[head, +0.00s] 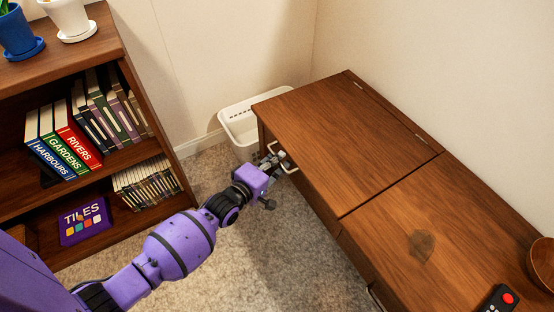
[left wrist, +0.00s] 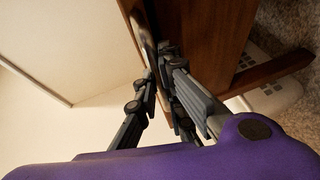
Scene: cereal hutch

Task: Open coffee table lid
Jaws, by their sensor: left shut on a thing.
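The coffee table (head: 440,225) is dark brown wood and stands against the wall at the right of the head view. Its lid (head: 345,130) is the far section of the top, with small hinges along the wall side. The lid looks flat and level with the rest of the top. A pale metal handle (head: 290,169) sits on the front near the lid's edge. My left gripper (head: 277,161) is at this handle and shut on it. In the left wrist view the fingers (left wrist: 162,75) meet at the wooden edge. The exact grip is partly hidden. My right gripper is not in view.
A white basket (head: 238,122) stands beyond the table's far end. A bookshelf (head: 150,95) with books and a purple Tiles box (head: 85,222) is at the left. A remote (head: 500,299) and a bowl (head: 541,262) rest on the near tabletop. Carpet between is clear.

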